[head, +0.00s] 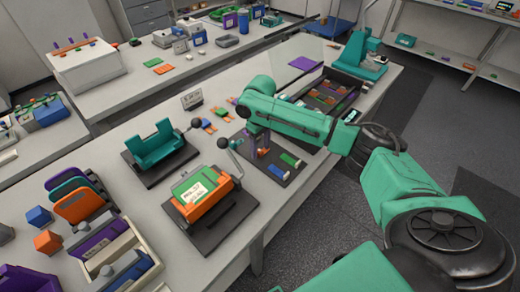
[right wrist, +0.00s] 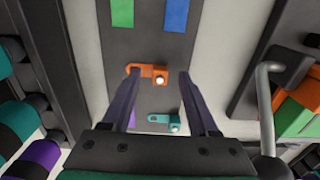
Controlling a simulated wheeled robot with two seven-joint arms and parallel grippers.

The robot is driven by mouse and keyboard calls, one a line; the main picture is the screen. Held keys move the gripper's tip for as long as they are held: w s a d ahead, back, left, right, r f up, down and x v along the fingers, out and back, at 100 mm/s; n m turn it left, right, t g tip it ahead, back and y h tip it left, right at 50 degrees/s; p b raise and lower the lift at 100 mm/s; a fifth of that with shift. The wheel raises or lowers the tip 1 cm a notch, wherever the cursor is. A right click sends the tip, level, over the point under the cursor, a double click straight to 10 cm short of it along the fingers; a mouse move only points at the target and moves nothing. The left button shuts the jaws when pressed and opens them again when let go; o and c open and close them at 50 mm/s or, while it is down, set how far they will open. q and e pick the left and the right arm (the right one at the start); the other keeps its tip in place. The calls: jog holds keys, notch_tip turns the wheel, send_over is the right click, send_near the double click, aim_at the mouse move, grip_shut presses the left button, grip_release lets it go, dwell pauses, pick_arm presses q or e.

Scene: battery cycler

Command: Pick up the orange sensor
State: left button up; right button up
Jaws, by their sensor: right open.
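The orange sensor (right wrist: 146,71) lies on a dark mat (right wrist: 158,49) in the right wrist view, a small flat piece with a rounded end and a light round spot. My right gripper (right wrist: 160,78) is open. Its two purple fingers reach toward the sensor, one on each side in the picture; contact cannot be told. A teal sensor (right wrist: 166,120) of like shape lies between the fingers, nearer the palm. In the head view my right gripper (head: 259,144) points down over the mat (head: 283,181), and my arm hides part of it. My left gripper is out of view.
A blue block (head: 277,170) and a green block (head: 291,160) lie on the mat. A fixture with a lever and an orange-green part (head: 207,199) stands close by. A teal cradle (head: 160,145) is farther left. A dark tray (head: 330,95) lies beyond my arm.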

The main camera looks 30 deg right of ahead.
jog(key=shift+s+f, duration=0.1)
jog(key=shift+f, duration=0.35)
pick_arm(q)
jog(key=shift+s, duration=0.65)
pick_arm(e)
grip_shut()
